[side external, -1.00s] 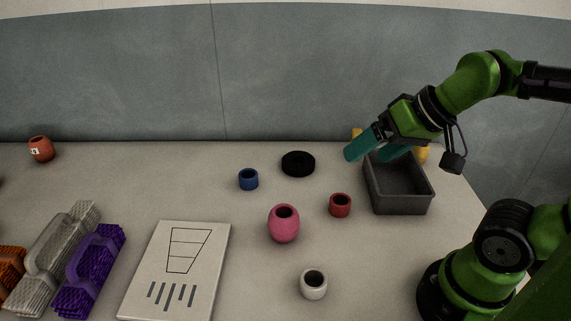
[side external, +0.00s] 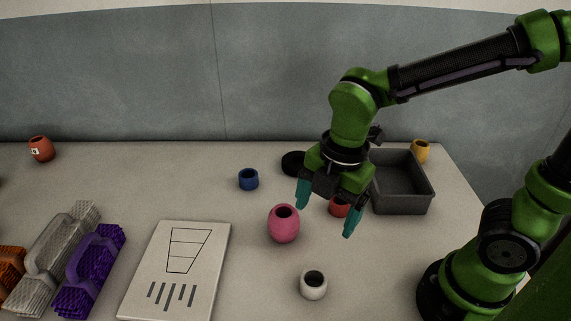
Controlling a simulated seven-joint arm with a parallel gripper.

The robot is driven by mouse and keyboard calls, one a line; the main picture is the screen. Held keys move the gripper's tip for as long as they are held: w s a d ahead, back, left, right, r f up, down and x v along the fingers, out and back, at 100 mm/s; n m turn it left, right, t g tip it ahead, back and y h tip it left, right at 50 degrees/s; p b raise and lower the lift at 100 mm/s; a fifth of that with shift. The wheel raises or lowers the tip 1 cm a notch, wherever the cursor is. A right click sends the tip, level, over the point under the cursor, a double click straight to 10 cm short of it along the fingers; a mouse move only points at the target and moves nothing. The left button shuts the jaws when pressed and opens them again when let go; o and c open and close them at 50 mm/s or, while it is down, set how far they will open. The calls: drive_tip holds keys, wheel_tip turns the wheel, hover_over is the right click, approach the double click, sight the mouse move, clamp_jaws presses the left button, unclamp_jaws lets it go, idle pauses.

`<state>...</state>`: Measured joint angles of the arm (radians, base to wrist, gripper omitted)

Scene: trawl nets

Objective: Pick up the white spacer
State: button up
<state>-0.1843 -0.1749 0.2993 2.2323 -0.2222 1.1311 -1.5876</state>
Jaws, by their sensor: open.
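The white spacer (side external: 313,286) is a short, round piece with a dark hole in its top. It stands upright on the table near the front, right of the white card and in front of the pink piece. My gripper (side external: 325,218) points downward above the table, farther back than the spacer and apart from it. Its two teal fingers are spread wide with nothing between them that I can see held. The spacer is in full view.
A pink rounded piece (side external: 284,226) stands close by the left finger. A red spacer (side external: 339,207) is partly hidden behind my gripper. A blue spacer (side external: 248,179), a black disc (side external: 293,163) and a grey bin (side external: 404,211) stand farther back. The table around the white spacer is clear.

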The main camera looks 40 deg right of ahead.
drive_tip(key=a+n+g, duration=0.1)
drive_tip(key=a+n, duration=0.1)
drive_tip(key=n, duration=1.2)
hover_over(314, 280)
drive_tip(key=s, duration=0.1)
drive_tip(key=shift+h, duration=0.4)
drive_tip(key=f, duration=0.7)
drive_tip(key=a+f, duration=0.1)
drive_tip(key=f, duration=0.3)
drive_tip(key=shift+f, duration=0.3)
drive_tip(key=f, duration=0.5)
drive_tip(key=shift+s+a+f, duration=0.15)
drive_tip(key=shift+a+f, duration=0.15)
drive_tip(key=shift+a, duration=0.05)
